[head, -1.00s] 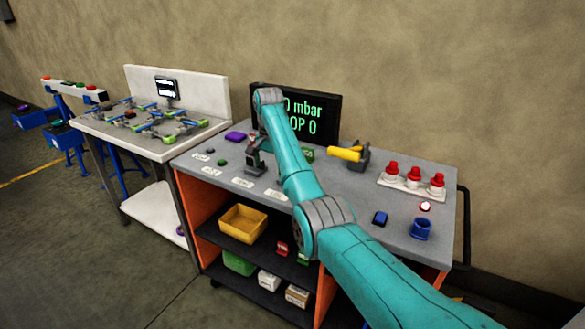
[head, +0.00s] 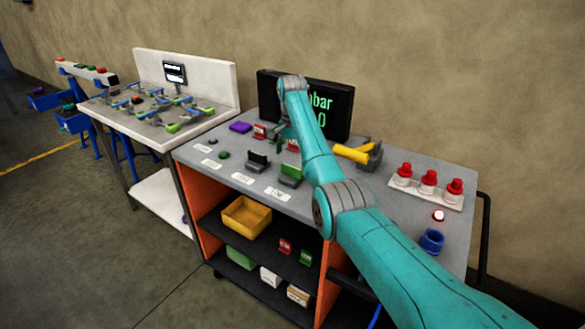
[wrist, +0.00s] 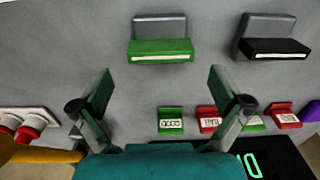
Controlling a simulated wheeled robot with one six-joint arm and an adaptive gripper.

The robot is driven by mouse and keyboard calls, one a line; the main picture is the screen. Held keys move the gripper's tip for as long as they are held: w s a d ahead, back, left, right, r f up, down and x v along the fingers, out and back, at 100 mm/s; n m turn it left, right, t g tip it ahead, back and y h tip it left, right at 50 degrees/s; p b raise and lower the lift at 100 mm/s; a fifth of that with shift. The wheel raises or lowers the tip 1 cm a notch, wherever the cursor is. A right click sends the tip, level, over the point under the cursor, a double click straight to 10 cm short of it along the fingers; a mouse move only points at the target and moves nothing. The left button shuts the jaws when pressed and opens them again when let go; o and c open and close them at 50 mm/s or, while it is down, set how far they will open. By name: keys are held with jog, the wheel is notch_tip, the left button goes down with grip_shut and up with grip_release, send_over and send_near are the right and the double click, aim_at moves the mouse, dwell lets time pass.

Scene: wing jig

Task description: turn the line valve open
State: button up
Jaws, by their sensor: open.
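A yellow lever (head: 351,153) on a dark grey body (head: 374,152), which looks like the line valve, stands on the right half of the grey bench top. Part of the yellow lever also shows at the lower left edge of the wrist view (wrist: 38,154). My gripper (head: 283,132) is over the back middle of the bench, left of the lever and apart from it. In the wrist view its two fingers (wrist: 160,78) are spread with nothing between them. Which way the lever is set I cannot tell.
A green-lipped holder (head: 290,174) and a black one (head: 258,160) stand at the front. Small red and green labelled blocks stand near the screen (head: 338,112), which my arm partly covers. Red buttons (head: 428,182) and a blue cup (head: 431,241) are at right.

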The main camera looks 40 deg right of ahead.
aim_at(292, 168)
jog(key=shift+f, duration=2.5)
jog(key=c, duration=1)
